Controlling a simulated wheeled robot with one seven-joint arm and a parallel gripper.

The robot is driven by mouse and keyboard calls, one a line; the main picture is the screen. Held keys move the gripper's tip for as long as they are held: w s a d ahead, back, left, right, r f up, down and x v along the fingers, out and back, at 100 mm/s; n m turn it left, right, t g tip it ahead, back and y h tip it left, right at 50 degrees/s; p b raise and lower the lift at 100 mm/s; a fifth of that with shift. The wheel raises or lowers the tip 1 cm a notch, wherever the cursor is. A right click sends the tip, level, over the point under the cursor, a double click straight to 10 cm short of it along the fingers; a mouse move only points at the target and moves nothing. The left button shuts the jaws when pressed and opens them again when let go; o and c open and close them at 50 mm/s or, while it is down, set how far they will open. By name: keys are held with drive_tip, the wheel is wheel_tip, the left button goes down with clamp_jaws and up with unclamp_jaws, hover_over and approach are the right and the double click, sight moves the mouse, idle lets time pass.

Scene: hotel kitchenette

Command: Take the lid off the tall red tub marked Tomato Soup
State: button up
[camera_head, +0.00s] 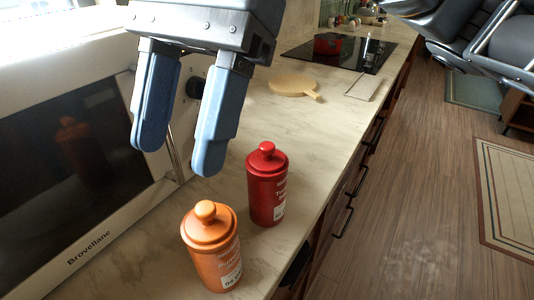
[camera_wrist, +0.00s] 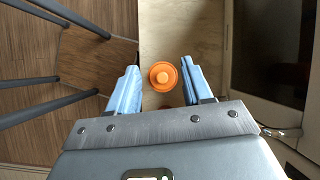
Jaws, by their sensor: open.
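The tall red tub (camera_head: 265,198) stands upright on the counter, with partly readable white lettering. Its red lid (camera_head: 267,159) with a round knob is on it. An orange tub (camera_head: 214,262) of like shape stands nearer, with its own knobbed lid on; its label is only partly readable. My gripper (camera_head: 178,162) is open and empty, up and to the left of the red tub in the head view, apart from both tubs. In the wrist view the orange tub (camera_wrist: 163,76) shows below, between the open fingers. A small reddish patch by the gripper's edge there is mostly hidden; I cannot tell what it is.
A white microwave (camera_head: 95,225) with a dark door stands left of the tubs. Farther back on the counter are a round wooden board (camera_head: 292,84) and a dark cooktop with a red pot (camera_head: 328,43). The counter's front edge lies right of the tubs.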

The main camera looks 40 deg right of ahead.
sight(267, 145)
drive_tip(key=w+d+h, duration=0.1)
drive_tip(key=d+h, duration=0.1)
drive_tip(key=d, duration=0.1)
drive_tip(key=w+d+t+h, duration=0.1)
drive_tip(key=d+h, duration=0.1)
drive_tip(key=d, duration=0.2)
drive_tip(key=w+d+f+m+t+h, duration=0.1)
drive_tip(key=w+d, duration=0.1)
drive_tip(key=d, duration=0.1)
drive_tip(key=shift+d+h, duration=0.25)
drive_tip(key=shift+h, duration=0.15)
drive_tip(key=shift+d+f+p, duration=0.2)
drive_tip(key=shift+f, duration=1.65)
drive_tip(key=shift+d+f+p, duration=0.15)
drive_tip(key=shift+d+f, duration=0.05)
drive_tip(key=shift+f, duration=1.65)
clamp_jaws()
